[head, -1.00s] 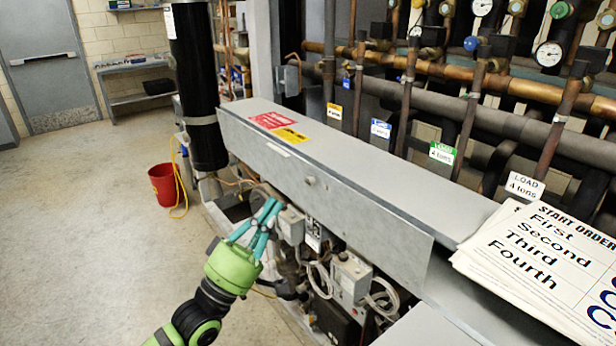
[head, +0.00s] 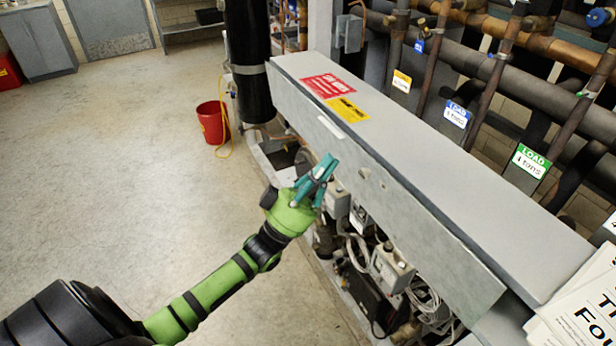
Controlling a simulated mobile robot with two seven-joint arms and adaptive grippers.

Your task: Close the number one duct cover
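The duct cover (head: 400,205) is a long grey metal lid over the rack, with a red label and a yellow label on its top. Its front flap (head: 420,235) slants down and outward, and wiring and boxes show below its lower edge. My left gripper (head: 331,160) has teal fingers that come together at the tips, with nothing seen between them. It is in front of the flap, left of its middle, with the fingers pointing up and overlapping the flap's lower edge. I cannot tell whether they touch it. My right gripper is out of view.
Pipes and valves with load tags stand behind the cover. Paper signs (head: 585,305) lie at its right end. A black vertical pipe (head: 250,60) stands at its left end. A red bucket (head: 213,122) is on the floor. The floor at left is clear.

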